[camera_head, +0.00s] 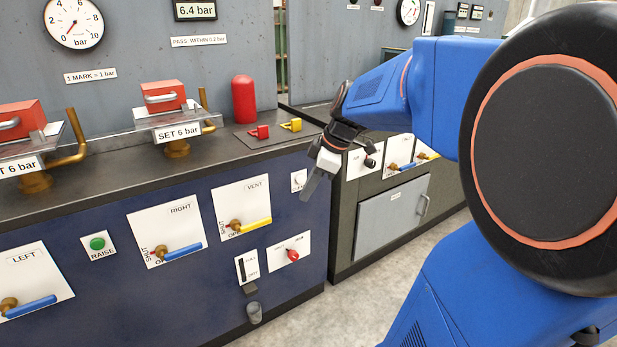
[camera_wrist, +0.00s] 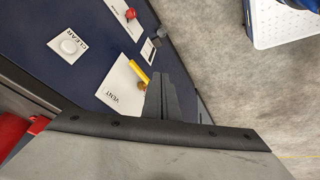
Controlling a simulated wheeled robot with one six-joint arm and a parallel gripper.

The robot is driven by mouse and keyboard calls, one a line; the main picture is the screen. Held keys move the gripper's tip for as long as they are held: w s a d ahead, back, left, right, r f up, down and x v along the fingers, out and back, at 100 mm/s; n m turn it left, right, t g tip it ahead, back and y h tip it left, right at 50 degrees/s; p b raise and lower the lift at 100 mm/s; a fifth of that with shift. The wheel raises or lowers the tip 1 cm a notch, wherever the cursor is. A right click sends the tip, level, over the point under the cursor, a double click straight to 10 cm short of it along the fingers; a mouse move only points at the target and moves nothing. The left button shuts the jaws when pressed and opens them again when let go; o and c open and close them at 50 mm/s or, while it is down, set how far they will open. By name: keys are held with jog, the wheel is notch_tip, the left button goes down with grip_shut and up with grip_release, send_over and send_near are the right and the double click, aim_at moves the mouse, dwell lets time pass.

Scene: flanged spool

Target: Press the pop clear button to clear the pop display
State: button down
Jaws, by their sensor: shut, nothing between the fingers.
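The clear button is a round white button on a white plate lettered CLEAR, on the dark blue front panel. In the wrist view the button (camera_wrist: 68,45) is in full sight at the upper left. In the head view its plate (camera_head: 298,179) shows just left of my gripper, and the lettering is too small to read fully. My gripper (camera_head: 307,195) is shut and empty, its fingers pointing down near the panel's right end. In the wrist view the gripper (camera_wrist: 157,76) is right of the button and apart from it. A display (camera_head: 194,9) reads 6.4 bar; no display marked pop shows.
The VENT plate (camera_head: 241,207) with a yellow lever is left of the button. A red knob (camera_head: 292,254) is below it. A red cylinder (camera_head: 244,99) and small red and yellow pieces stand on the bench top. Another bench (camera_head: 395,212) stands at right, with open floor in front.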

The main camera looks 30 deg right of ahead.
aim_at(300, 179)
jog(key=w+d+n+t+y, duration=0.1)
jog(key=w+d+n, duration=0.5)
jog(key=d, duration=0.9)
jog(key=w, duration=0.3)
jog(key=shift+d+t+y, duration=0.3)
jog(key=shift+d+t, duration=0.05)
jog(key=shift+t, duration=0.05)
jog(key=shift+r, duration=0.1)
jog(key=shift+w, duration=0.1)
jog(key=w+a+f, duration=0.3)
jog(key=w+f, duration=0.5)
jog(key=shift+w+a, duration=0.35)
jog(key=shift+a, duration=0.05)
